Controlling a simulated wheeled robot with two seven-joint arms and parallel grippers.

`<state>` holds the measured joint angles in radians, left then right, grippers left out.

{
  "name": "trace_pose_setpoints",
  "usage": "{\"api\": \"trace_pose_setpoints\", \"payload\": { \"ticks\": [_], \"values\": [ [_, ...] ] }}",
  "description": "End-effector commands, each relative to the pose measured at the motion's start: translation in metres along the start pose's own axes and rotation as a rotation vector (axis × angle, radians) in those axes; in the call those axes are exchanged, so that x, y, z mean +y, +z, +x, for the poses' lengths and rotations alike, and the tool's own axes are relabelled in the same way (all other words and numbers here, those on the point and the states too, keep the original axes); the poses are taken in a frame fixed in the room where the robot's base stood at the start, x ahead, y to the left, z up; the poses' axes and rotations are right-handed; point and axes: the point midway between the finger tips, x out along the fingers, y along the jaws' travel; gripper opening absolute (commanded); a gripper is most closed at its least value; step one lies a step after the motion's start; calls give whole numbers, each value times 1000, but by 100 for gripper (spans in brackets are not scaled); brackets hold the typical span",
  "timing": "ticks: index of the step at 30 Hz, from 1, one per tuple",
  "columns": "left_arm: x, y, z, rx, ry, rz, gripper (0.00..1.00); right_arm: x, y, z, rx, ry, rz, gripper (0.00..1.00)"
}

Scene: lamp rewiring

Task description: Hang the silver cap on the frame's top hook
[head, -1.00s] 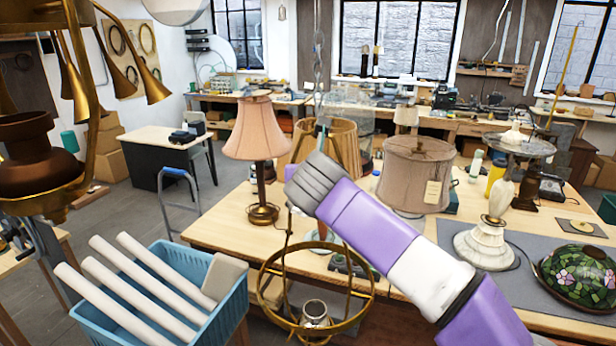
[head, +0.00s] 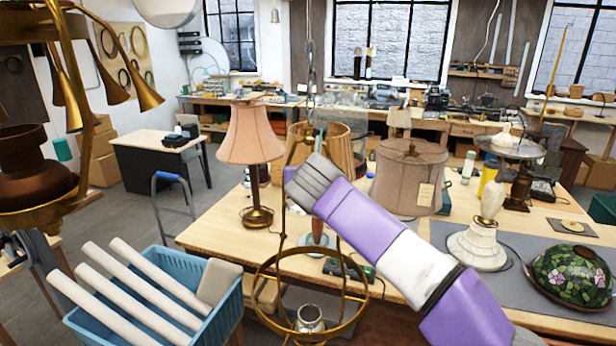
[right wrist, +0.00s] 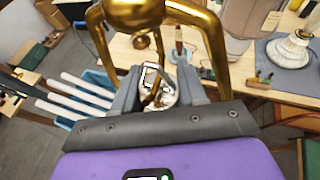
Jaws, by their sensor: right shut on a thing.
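My right gripper (right wrist: 158,98) is shut on a silver piece (right wrist: 160,84) that looks like the silver cap, seen between its fingers in the right wrist view. In the head view my purple right arm comes in from the right; its grey wrist hides the fingers and what they hold. A brass frame with a round lower ring (head: 262,300) hangs below a chain, just beyond my wrist. A silver cup (head: 310,318) shows inside the ring. The frame's top hook is not clear. Brass bars cross close in the right wrist view. My left gripper is not in view.
A blue basket with white tubes (head: 222,322) stands at lower left. A brass lamp fixture (head: 40,190) fills the left edge. A pink-shaded lamp (head: 250,135), a beige drum shade (head: 408,178) and a stained-glass shade (head: 572,280) stand on the wooden table (head: 215,232).

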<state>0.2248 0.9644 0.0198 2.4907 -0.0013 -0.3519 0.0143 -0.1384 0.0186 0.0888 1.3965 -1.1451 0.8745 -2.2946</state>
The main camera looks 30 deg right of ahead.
Motion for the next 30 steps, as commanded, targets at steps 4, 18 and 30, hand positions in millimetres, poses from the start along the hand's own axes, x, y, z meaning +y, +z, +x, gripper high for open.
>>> {"api": "trace_pose_setpoints", "payload": {
  "ticks": [4, 18, 30],
  "values": [
    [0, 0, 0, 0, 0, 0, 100, 0, 0, -1, -1, 0, 0, 8],
    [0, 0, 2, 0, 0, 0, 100, 0, -3, 0, -1, 0, 0, 8],
    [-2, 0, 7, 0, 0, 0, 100, -1, -13, 6, -1, -1, -1, 8]
  ]
}}
